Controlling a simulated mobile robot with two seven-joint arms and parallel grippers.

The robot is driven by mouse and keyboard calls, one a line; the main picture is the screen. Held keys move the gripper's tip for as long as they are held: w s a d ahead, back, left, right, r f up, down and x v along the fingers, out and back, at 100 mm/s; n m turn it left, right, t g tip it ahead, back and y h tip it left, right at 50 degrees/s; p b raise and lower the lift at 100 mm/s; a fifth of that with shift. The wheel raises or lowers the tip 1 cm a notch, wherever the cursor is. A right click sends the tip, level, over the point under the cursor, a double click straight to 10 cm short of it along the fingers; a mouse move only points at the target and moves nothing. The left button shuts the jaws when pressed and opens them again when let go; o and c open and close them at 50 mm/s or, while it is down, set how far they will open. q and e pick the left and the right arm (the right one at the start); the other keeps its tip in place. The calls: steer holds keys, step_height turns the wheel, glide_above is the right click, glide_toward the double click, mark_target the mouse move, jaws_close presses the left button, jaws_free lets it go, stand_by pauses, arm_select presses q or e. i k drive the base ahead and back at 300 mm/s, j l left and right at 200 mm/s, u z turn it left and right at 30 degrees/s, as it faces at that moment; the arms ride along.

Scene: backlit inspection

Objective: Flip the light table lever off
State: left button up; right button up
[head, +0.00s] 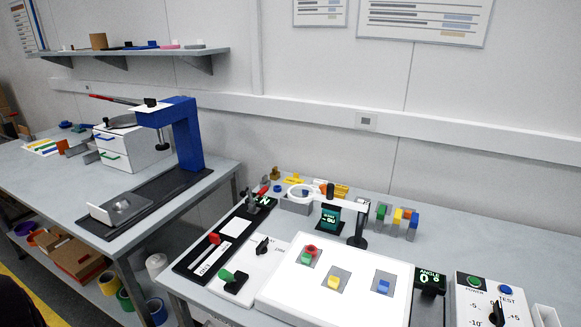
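The light table (325,300) is a bright white, lit-looking panel on the right workbench. Three small grey pads on it carry coloured pieces. To its left is a white plate with a green-handled lever (234,278) and a small black lever or knob (262,247). Further left, a black strip carries a red-tipped lever (213,240) and a white label. The labels are too small for me to tell which of these is the light table lever. Neither of my grippers shows in the head view.
A ring-shaped magnifier (301,191) on a black stand rises behind the light table. An ANGLE display (430,282) and a switch box (492,299) stand to its right. A blue press (187,135) stands on the left bench (222,167), across a gap.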

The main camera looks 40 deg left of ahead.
mark_target(227, 277)
steer(key=k, duration=0.5)
steer(key=k+u, duration=0.15)
steer(key=u, duration=0.9)
steer(key=l+u, duration=0.2)
steer(key=u, duration=0.25)
steer(key=l+u, duration=0.15)
steer(key=u, duration=0.3)
steer(key=k+l, duration=0.1)
steer(key=l, duration=0.9)
steer(key=i+l+z, duration=0.25)
steer(key=k+l, duration=0.1)
steer(key=l, duration=0.05)
